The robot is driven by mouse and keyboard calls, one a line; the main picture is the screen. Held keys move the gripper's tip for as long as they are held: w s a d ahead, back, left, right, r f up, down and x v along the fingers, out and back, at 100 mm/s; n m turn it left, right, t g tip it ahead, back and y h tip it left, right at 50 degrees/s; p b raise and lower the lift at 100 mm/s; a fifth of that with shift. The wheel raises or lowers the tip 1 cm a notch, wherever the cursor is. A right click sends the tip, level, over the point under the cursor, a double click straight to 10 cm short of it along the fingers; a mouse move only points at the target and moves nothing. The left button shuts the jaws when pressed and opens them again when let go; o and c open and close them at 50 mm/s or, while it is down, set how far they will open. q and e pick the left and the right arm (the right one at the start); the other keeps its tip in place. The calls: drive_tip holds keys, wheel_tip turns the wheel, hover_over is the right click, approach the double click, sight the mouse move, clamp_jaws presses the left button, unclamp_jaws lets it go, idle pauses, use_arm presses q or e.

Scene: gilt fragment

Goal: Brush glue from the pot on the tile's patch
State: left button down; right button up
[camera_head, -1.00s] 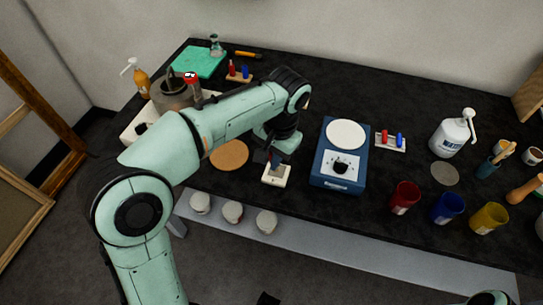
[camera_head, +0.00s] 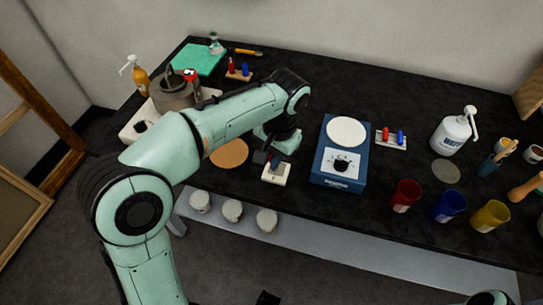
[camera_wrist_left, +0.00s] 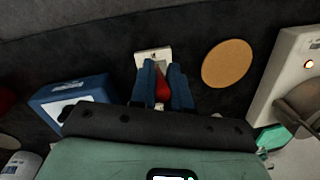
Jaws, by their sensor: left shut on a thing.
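The small white tile (camera_head: 284,179) lies near the front edge of the table, with a grey patch on its top. It also shows in the left wrist view (camera_wrist_left: 140,58). My left gripper (camera_head: 268,160) is just above and beside the tile. In the left wrist view its blue fingers (camera_wrist_left: 164,88) are shut on a red-handled thing (camera_wrist_left: 162,90), likely the brush. Its tip is hidden, so I cannot tell whether it touches the patch. A grey metal pot (camera_head: 172,96), likely the glue pot, stands on a white heater (camera_head: 133,134) at the left. My right gripper is out of view.
A round cork mat (camera_head: 230,153) lies left of the tile, and a blue stirrer-like device (camera_head: 337,185) stands to its right. Red, blue and yellow cups (camera_head: 405,195) stand further right. Several white-lidded jars (camera_head: 232,211) sit on a lower shelf in front.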

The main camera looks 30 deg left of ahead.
use_arm(q)
drive_tip(key=shift+f, duration=0.3)
